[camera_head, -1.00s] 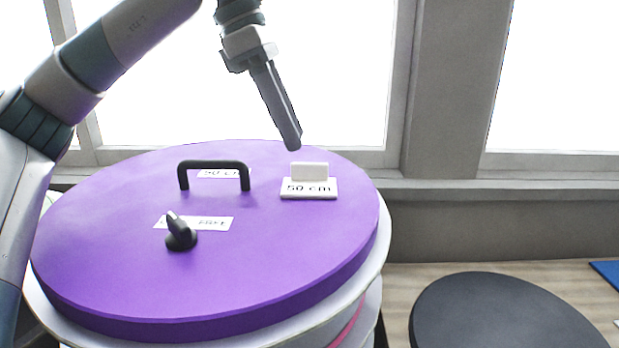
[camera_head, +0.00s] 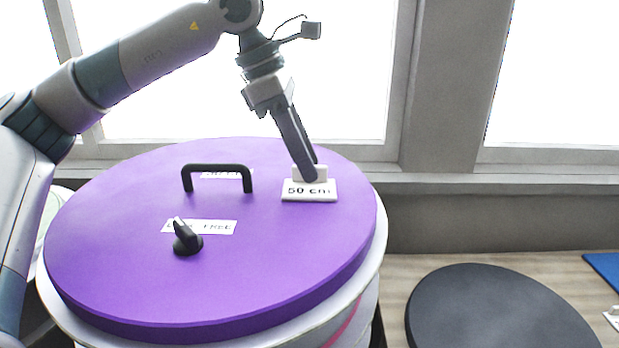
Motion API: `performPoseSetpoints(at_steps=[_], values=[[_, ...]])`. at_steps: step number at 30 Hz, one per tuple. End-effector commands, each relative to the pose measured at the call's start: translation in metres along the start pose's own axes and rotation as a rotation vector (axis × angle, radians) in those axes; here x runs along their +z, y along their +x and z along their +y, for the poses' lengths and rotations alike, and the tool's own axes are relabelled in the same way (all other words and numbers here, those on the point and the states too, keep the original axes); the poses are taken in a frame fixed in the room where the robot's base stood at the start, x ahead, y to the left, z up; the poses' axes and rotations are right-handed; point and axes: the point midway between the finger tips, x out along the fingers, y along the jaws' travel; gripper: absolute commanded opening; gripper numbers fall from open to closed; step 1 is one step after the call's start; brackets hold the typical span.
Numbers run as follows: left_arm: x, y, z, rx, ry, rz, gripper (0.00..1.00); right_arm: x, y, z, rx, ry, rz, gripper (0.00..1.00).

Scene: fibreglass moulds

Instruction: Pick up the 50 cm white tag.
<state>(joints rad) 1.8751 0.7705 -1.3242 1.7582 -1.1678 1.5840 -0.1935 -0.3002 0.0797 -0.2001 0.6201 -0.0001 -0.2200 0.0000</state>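The 50 cm white tag (camera_head: 325,194) lies near the far right edge of the purple lid, its black "50 cm" print facing me. A small white block (camera_head: 321,173) stands up from its base. My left gripper (camera_head: 313,172) points down at this block from above. One finger is in front of the block and partly covers it. The other finger's tip is hidden behind the block. The fingers look apart, and I see no sign of the tag being lifted. My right gripper is not in view.
The purple round lid (camera_head: 260,270) carries a black handle (camera_head: 217,168), a black knob (camera_head: 187,240) and printed white labels. A black round top (camera_head: 500,310) stands lower right. Windows and a sill are behind. The lid's front is clear.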

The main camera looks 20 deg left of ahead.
Motion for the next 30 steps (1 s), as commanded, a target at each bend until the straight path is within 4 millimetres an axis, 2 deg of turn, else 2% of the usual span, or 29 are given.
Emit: performPoseSetpoints(at_steps=[10, 11, 14, 15, 25, 30], values=[[-0.0001, -0.0002, 0.0001, 0.0, 0.0, 0.0, 0.31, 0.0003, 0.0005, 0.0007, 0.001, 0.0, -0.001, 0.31], [-0.0001, -0.0002, 0.0001, 0.0, 0.0, 0.0, 0.26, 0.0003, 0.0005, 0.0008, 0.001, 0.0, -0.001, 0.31], [-0.0001, -0.0002, 0.0001, 0.0, 0.0, 0.0, 0.03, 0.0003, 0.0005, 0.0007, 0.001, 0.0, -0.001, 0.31], [-0.0001, -0.0003, 0.0002, 0.0, 0.0, 0.0, 0.0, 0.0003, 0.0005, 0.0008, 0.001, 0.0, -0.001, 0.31], [0.0004, -0.0012, 0.0002, 0.001, 0.0, -0.001, 0.0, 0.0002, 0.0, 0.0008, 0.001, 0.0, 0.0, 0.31], [0.0039, -0.009, 0.0002, 0.001, 0.0, -0.001, 0.0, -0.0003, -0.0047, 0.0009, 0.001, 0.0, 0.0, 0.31]])
